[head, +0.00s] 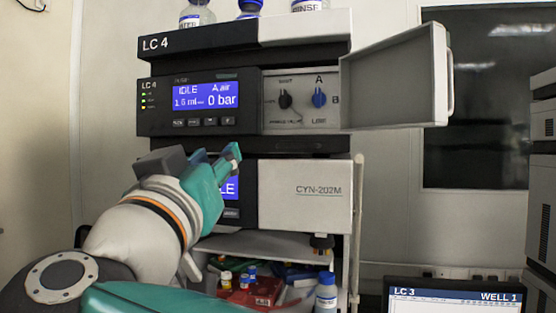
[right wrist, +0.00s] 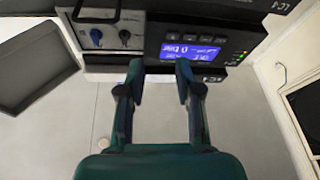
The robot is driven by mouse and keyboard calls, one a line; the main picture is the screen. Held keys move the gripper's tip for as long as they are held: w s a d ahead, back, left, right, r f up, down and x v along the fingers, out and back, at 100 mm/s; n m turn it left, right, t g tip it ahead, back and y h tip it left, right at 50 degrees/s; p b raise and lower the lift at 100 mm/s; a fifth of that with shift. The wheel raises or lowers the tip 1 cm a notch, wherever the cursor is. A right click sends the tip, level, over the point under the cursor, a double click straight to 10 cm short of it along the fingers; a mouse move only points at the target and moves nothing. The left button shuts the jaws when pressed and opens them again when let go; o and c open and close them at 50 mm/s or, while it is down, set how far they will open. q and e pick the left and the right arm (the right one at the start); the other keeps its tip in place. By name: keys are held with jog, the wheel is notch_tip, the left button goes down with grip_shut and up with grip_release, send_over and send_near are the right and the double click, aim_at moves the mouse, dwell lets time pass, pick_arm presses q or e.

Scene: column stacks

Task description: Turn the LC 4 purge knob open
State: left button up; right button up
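The LC 4 pump module (head: 200,103) has its front door (head: 395,85) swung open to the right. Behind it a small panel carries a black knob (head: 285,100), over the purge valve label, and a blue knob (head: 319,98). The black knob's pointer seems to stand upright, toward the label above it. In the right wrist view, which is upside down, the knobs show at upper left, the black one (right wrist: 125,37) right of the blue one (right wrist: 97,37). My right gripper (head: 230,156) is open and empty, below and left of the knobs, apart from them. My left gripper is not seen.
A CYN-202M module (head: 318,192) sits below the pump. Bottles (head: 197,15) stand on top of the stack. A shelf below holds small vials, a red box (head: 258,291) and a blue-capped bottle (head: 326,291). The space before the knob panel is clear.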

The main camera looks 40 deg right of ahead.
aim_at(283, 96)
jog(key=s+d+r+m+g+h, duration=0.2)
jog(key=s+d+r+m+h, duration=0.1)
jog(key=s+r+m, duration=0.1)
jog(key=p+x, duration=0.7)
jog(key=x, duration=0.8)
jog(key=shift+w+a, duration=0.1)
jog(key=shift+w+d, duration=0.4)
jog(key=shift+w, duration=0.05)
jog(key=shift+c, duration=0.3)
jog(key=shift+s, duration=0.1)
grip_shut()
